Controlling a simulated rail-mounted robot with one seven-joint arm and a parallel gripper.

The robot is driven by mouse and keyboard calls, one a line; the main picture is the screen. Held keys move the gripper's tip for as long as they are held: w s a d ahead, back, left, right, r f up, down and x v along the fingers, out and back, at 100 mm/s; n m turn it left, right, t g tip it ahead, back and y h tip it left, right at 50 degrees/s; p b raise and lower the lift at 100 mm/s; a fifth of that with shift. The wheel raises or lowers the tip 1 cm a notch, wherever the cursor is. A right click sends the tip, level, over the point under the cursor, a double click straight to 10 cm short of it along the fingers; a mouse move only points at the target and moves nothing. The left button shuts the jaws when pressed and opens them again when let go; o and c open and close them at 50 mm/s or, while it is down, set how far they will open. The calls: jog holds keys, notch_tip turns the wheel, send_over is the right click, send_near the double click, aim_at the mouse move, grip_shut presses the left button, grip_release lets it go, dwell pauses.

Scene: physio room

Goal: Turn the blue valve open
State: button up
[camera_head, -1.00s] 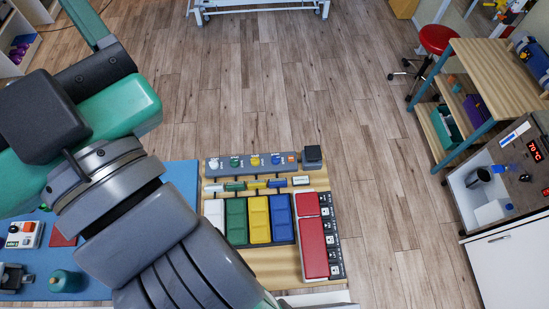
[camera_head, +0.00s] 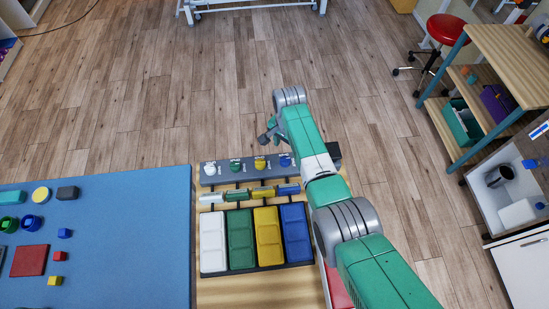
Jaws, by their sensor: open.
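The blue valve (camera_head: 285,160) is a small blue knob on a grey strip (camera_head: 222,179) at the back of a wooden board. It is at the right of a row with a white knob (camera_head: 210,168), a green knob (camera_head: 235,165) and a yellow knob (camera_head: 260,163). My arm reaches in from the lower right and bends down past the strip's right part. My gripper (camera_head: 268,134) is small in the view, open, and appears just above and behind the yellow and blue knobs. I see no contact with the blue valve. The handle's exact angle is too small to tell.
White, green, yellow and blue pads (camera_head: 297,232) lie in front of the strip, with coloured tubes between. A blue mat (camera_head: 120,235) with blocks is at left. My arm covers the board's right side. A shelf (camera_head: 505,60) and sink (camera_head: 485,205) stand at right.

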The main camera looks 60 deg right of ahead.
aim_at(285, 158)
notch_tip(285, 158, down, 8)
jog(key=b, duration=0.3)
jog(key=shift+r+b, duration=0.15)
jog(key=shift+b, duration=0.25)
jog(key=c, duration=1)
